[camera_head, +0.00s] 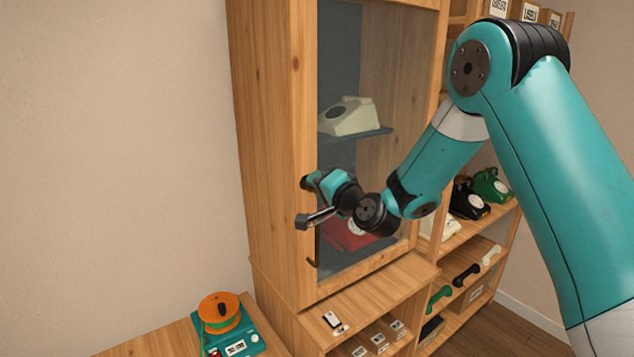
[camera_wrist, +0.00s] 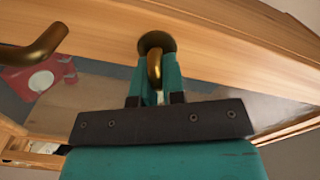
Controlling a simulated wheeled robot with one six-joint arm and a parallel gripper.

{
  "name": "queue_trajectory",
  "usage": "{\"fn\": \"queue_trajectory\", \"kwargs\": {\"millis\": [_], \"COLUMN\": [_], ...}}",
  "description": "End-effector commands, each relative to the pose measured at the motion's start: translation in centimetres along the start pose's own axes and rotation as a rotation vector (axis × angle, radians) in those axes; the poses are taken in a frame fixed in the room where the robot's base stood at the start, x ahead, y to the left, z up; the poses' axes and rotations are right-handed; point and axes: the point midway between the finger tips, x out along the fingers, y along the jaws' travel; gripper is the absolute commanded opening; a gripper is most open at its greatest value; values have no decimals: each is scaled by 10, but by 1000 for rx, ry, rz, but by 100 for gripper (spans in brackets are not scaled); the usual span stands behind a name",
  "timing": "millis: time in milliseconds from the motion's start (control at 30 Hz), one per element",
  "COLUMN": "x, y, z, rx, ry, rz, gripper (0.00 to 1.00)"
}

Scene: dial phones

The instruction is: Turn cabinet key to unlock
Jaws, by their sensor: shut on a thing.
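The wooden cabinet (camera_head: 272,150) has a glass door with a wooden frame. The brass key (camera_wrist: 155,68) sits in a round brass lock plate (camera_wrist: 157,42) on the door frame in the wrist view. My gripper (camera_wrist: 156,75) has its two teal fingers on either side of the key's bow, shut on it. In the head view my gripper (camera_head: 309,183) is at the left edge of the door, and it hides the key there. A curved brass handle (camera_head: 314,250) is on the door frame below the lock; it also shows at the left in the wrist view (camera_wrist: 38,48).
Behind the glass are a cream phone (camera_head: 349,117) on a shelf and a red phone (camera_head: 343,237) lower down. Open shelves at the right hold a green phone (camera_head: 491,185) and several handsets. An orange reel on a teal base (camera_head: 219,313) stands on the lower left surface.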

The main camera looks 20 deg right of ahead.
Motion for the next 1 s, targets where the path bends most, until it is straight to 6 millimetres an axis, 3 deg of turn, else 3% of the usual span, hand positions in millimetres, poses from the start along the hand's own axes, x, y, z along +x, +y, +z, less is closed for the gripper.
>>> {"fn": "queue_trajectory", "kwargs": {"millis": [500, 1000], "x": [0, 0], "y": [5, 7], "z": [0, 1], "rx": [378, 476], "ry": [3, 3], "rz": [-1, 0], "gripper": [0, 0]}}
